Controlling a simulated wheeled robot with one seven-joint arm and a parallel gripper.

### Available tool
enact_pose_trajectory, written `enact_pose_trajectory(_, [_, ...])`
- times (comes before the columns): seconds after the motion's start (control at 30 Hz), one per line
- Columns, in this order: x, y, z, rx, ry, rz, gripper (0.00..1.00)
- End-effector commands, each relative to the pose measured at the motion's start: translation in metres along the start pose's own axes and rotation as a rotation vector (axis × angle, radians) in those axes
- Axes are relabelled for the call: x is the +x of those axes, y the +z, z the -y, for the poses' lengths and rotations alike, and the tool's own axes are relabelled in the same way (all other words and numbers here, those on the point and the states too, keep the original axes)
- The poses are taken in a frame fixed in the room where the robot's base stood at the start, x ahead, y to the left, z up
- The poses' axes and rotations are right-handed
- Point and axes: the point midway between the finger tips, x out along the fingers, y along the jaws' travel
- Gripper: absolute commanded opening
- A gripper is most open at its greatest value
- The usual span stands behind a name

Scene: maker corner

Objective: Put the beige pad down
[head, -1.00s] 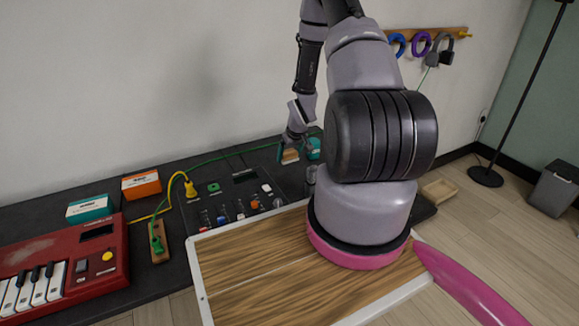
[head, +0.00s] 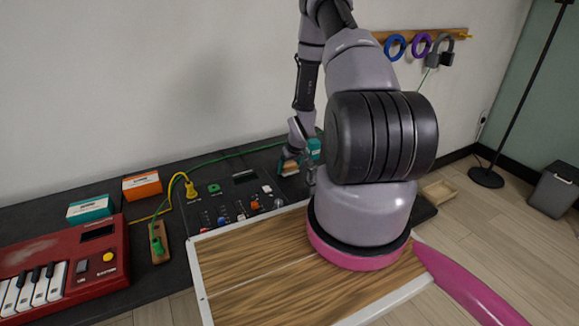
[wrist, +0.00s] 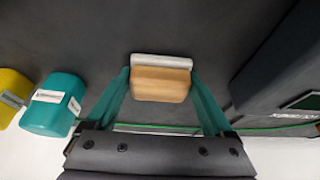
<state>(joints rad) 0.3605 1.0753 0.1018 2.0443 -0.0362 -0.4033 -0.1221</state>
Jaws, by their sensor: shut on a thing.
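The beige pad (wrist: 161,84) is a small block with a pale grey layer (wrist: 162,61) along one side. My gripper (wrist: 161,88) has its two teal fingers closed on the pad's opposite ends. In the head view the pad (head: 289,169) shows small under my gripper (head: 289,163), low over the dark bench between the control panel and a teal container. I cannot tell whether the pad touches the bench top.
The teal container (wrist: 50,105) stands beside the pad, with a yellow thing (wrist: 10,95) beyond it. The control panel (head: 205,222) with knobs and plugs lies on the other side. A green cable (head: 225,158) runs along the wall. Bare dark bench (wrist: 200,30) surrounds the pad.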

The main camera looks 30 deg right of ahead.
Motion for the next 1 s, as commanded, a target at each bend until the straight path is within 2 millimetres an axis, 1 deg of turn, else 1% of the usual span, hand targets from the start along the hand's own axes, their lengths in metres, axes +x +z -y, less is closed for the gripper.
enact_pose_trajectory(0.13, [0.003, 0.002, 0.0, 0.0, 0.0, 0.001, 0.26])
enact_pose_trajectory(0.17, [0.003, 0.002, 0.0, 0.0, 0.0, 0.002, 0.9])
enact_pose_trajectory(0.2, [0.003, 0.002, 0.0, 0.0, 0.0, 0.002, 1.0])
enact_pose_trajectory(0.53, [0.004, 0.004, 0.002, 0.0, -0.003, 0.006, 1.0])
enact_pose_trajectory(0.67, [0.0, 0.002, 0.002, 0.0, -0.003, 0.007, 1.0])
enact_pose_trajectory(0.77, [-0.014, 0.0, 0.002, -0.001, -0.003, 0.005, 1.0])
enact_pose_trajectory(1.0, [-0.066, -0.003, -0.003, 0.0, 0.0, 0.001, 1.0])
